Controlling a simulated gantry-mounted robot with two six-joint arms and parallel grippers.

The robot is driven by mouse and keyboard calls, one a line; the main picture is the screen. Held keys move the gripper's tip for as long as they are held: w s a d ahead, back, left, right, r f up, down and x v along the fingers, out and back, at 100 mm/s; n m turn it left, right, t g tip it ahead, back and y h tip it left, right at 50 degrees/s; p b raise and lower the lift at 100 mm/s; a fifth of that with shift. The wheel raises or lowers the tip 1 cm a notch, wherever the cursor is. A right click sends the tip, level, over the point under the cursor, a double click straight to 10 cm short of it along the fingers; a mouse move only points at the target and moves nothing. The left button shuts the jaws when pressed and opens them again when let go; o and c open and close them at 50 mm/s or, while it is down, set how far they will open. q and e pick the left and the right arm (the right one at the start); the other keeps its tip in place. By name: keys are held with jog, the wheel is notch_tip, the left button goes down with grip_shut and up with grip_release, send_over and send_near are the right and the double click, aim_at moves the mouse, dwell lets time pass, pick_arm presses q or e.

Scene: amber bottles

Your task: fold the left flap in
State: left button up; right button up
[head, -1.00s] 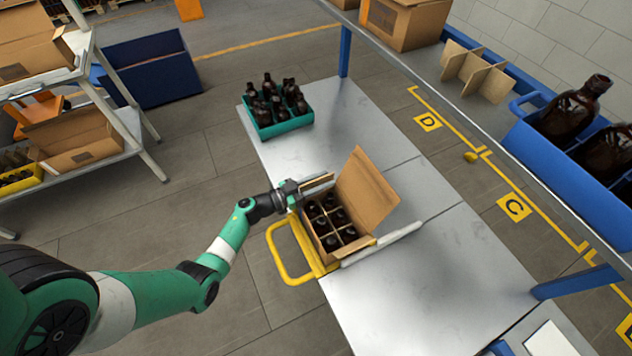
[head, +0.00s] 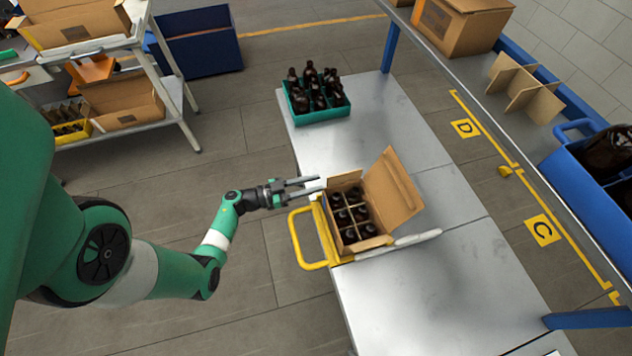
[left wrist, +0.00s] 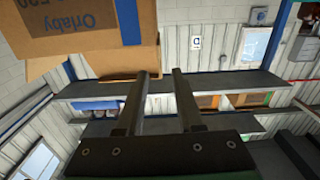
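A cardboard box (head: 330,232) with dark bottles (head: 350,217) between cardboard dividers stands on the metal table. A large flap (head: 397,188) stands up and leans outward on its right side. A smaller upright panel (head: 345,180) is at its far end. I cannot clearly make out the left flap in the head view. My left gripper (head: 306,187) is just left of the box's far left corner, fingers apart and empty. In the left wrist view, the open fingers (left wrist: 160,88) point past printed cardboard (left wrist: 95,30) at upper left. My right gripper is not in view.
A yellow handle frame (head: 296,240) sticks out left of the box, and a pale bar (head: 400,243) lies to its right. A teal crate (head: 318,116) of bottles stands at the table's far end. A raised shelf (head: 480,75) runs along the right. The near table is clear.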

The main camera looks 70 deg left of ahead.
aim_at(341, 174)
pick_arm(q)
jog(key=w+b, duration=0.1)
jog(key=w, duration=0.2)
jog(key=w+r+b, duration=0.1)
jog(key=w, duration=0.1)
jog(key=w+b, duration=0.1)
jog(key=w, duration=0.2)
jog(key=shift+w+d+r, duration=0.1)
jog(key=shift+w+r, duration=0.05)
jog(key=shift+w, duration=0.2)
jog(key=shift+w+r, duration=0.1)
jog(key=shift+w, duration=0.4)
grip_shut()
